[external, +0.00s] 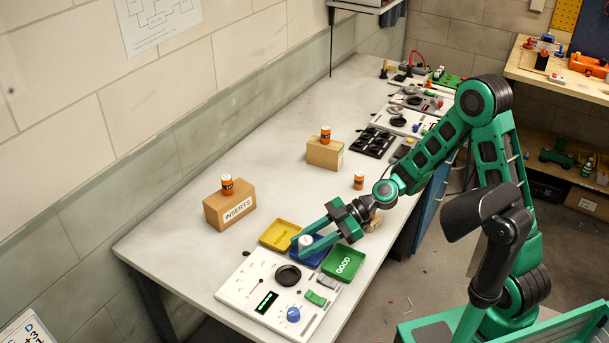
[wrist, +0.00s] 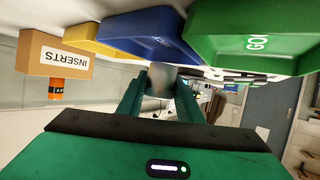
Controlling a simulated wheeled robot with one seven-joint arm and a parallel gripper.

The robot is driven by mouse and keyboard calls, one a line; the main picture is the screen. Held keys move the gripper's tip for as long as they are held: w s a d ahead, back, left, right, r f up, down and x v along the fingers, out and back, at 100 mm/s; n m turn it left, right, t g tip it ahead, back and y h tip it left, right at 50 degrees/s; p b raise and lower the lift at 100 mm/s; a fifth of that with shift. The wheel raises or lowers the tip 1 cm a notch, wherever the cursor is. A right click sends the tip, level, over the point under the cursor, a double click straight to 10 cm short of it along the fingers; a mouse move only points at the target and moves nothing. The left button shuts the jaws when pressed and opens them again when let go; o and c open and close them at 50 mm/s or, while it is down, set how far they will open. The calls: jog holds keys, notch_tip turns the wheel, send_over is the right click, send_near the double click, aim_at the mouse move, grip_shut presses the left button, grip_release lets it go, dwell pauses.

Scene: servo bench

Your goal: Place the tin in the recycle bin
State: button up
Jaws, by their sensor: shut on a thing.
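My gripper (external: 308,243) is shut on a small pale grey-white tin, whose top (external: 305,241) shows between the fingertips. In the external view the tin overlaps the blue tray (external: 322,259), at its left part. The wrist view is turned over; there the tin (wrist: 162,78) sits blurred between the green fingers, near the blue tray (wrist: 148,38). I cannot tell its exact height over the tray. The tray's lettering is hidden, so I cannot tell whether it is the recycle bin.
A yellow tray (external: 281,233) and a green tray marked GOOD (external: 345,264) flank the blue one. A white control panel (external: 240,287) lies in front. Orange-labelled bottles stand on the INSERTS box (external: 225,212), on another box (external: 322,155) and on the bench. The bench's middle is clear.

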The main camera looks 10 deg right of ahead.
jog(key=shift+f, duration=0.75)
jog(key=o, duration=1)
jog(key=shift+o, duration=0.2)
jog(key=shift+r, duration=0.6)
jog(key=v, duration=1.2)
